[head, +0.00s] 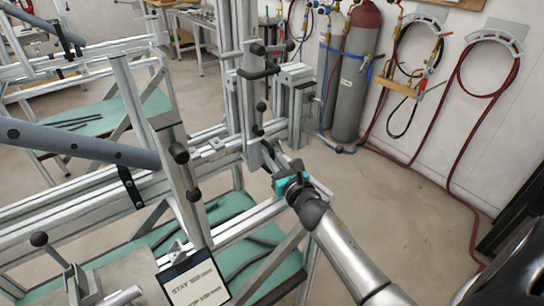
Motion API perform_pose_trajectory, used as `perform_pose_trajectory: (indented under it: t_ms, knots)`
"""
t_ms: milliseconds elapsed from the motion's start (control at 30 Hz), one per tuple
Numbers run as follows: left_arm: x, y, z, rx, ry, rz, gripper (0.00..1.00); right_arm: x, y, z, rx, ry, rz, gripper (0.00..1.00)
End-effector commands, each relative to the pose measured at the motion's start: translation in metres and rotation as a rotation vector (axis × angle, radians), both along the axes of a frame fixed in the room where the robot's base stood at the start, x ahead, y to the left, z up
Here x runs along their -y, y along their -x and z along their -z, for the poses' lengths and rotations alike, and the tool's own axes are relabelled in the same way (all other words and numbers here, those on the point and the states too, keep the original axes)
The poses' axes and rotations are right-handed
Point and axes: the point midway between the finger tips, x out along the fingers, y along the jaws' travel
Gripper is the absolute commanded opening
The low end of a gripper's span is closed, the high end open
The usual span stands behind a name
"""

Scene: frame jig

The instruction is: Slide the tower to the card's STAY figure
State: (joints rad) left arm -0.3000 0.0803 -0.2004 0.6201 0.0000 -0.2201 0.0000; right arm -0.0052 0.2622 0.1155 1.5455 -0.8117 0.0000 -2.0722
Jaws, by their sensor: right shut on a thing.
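The tower (251,125) is an upright aluminium post with black knobs and clamps, standing on the jig's long horizontal rail. The card (193,282) is at the bottom of the picture; it is white with a dark border and shows the word STAY, but its figure is too small to read. My right gripper (280,178), teal at its fingers, is at the tower's foot and shut on a part there. The fingers hide the exact grip. The scale on the rail cannot be read. My left gripper is not in view.
A blue-grey tube (75,143) crosses the jig at the left, near another clamp post (180,165) with black knobs. Green shelves (90,125) lie below the rails. Gas cylinders (352,80) and hoses stand at the back wall.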

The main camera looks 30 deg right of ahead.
Motion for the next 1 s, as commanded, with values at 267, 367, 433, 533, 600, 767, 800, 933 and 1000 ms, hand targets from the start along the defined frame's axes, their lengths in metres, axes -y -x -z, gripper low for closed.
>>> perform_pose_trajectory:
  t_ms: [267, 367, 433, 533, 600, 767, 800, 933, 1000]
  knots:
    - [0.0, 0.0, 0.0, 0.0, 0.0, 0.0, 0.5, 0.0, 0.0, 0.0, 0.0, 0.0, 0.0, 0.0]
    - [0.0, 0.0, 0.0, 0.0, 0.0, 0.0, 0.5, 0.0, 0.0, 0.0, -0.001, 0.0, 0.0, 0.0]
    - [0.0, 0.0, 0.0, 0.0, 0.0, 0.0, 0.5, 0.0, 0.0, 0.0, -0.001, 0.0, 0.0, 0.0]
    - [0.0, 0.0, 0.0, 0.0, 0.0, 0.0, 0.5, 0.0, 0.0, 0.0, -0.001, 0.0, 0.0, 0.0]
    - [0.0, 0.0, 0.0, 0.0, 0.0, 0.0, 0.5, 0.0, 0.0, 0.0, -0.001, 0.0, 0.0, 0.0]
    - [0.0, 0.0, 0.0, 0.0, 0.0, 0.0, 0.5, 0.0, 0.0, 0.0, -0.001, 0.0, 0.0, 0.0]
    - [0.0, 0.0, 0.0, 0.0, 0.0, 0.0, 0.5, -0.001, 0.0, 0.0, -0.001, 0.0, 0.0, 0.0]
    - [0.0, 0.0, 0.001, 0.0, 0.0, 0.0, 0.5, -0.017, 0.001, 0.001, -0.001, -0.004, -0.005, 0.0]
    - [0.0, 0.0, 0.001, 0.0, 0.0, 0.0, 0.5, -0.034, 0.002, 0.002, 0.0, -0.005, -0.008, 0.0]
